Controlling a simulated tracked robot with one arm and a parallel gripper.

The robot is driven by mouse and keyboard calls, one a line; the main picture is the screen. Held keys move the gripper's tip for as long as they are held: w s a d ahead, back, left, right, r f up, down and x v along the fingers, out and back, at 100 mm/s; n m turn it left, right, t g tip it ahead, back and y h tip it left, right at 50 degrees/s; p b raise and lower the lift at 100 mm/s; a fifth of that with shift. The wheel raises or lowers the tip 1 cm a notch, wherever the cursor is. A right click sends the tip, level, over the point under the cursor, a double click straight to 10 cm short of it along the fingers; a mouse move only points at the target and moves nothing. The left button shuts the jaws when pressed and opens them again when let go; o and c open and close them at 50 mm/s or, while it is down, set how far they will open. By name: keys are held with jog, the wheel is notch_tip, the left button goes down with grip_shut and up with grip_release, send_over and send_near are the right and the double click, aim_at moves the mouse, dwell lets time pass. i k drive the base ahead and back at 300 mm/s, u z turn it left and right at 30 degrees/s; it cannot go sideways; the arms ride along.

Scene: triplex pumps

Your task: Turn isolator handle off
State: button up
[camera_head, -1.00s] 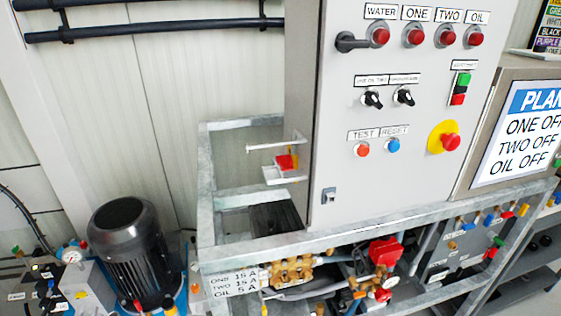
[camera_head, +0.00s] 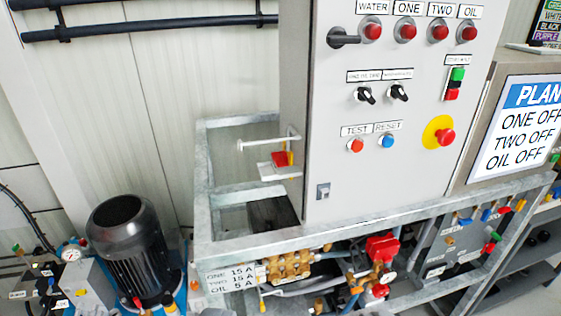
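A grey control cabinet (camera_head: 400,165) stands on a galvanised frame. I cannot tell for certain which of the two is the isolator handle. My gripper does not show in this view.
Two black selector knobs (camera_head: 366,95), a yellow-backed red stop button (camera_head: 445,135) and a PLAN sign (camera_head: 519,125) are at the right. The galvanised frame (camera_head: 243,244) surrounds the cabinet base. A dark motor (camera_head: 128,240) stands lower left. Black pipes (camera_head: 140,30) run along the wall.

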aim_at(279, 159)
jog(key=z, duration=2.35)
jog(key=k, duration=1.25)
jog(key=u, duration=2.25)
jog(key=i, duration=1)
